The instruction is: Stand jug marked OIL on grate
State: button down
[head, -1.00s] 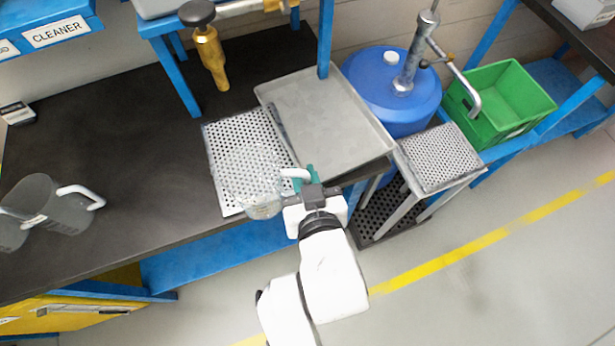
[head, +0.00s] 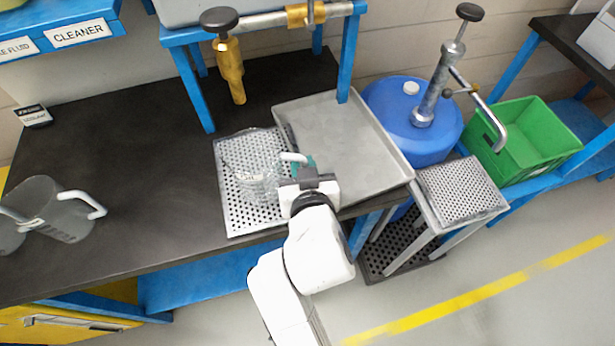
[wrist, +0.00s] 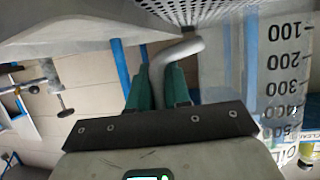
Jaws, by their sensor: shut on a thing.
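The clear jug (head: 255,178) is over the perforated metal grate (head: 240,218) on the dark bench, below a brass tap. In the wrist view the jug (wrist: 218,75) shows scale marks and the word OIL at the right. My gripper (head: 306,168) is shut on its white handle (head: 293,157); the wrist view shows the teal fingers of my gripper (wrist: 158,88) around the handle (wrist: 178,50). The perforated grate (wrist: 205,10) is at that view's top edge, close to the jug's base. I cannot tell whether they touch. The jug looks about upright.
A shallow grey tray (head: 335,125) lies right of the grate. The brass tap (head: 230,70) hangs behind. Other jugs (head: 62,212) stand at left. A second perforated grate (head: 460,190) is on a stand by the blue drum (head: 410,130). A green crate (head: 530,145) stands farther right.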

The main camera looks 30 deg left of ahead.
aim_at(266, 171)
jog(key=shift+w+a+f+b, duration=0.2)
jog(key=shift+w+a+b, duration=0.35)
jog(key=shift+w+a, duration=0.55)
jog(key=shift+w+a+f+b, duration=0.2)
jog(key=shift+w+a+b, duration=0.3)
jog(key=shift+w+a, duration=0.55)
jog(key=shift+s+a, duration=0.15)
jog(key=shift+s, duration=0.1)
jog(key=shift+f, duration=0.5)
jog(key=c, duration=1)
grip_release()
jog(key=v, duration=1)
jog(key=shift+s+d+r, duration=0.2)
jog(key=shift+s+d, duration=0.05)
jog(key=shift+d, duration=0.1)
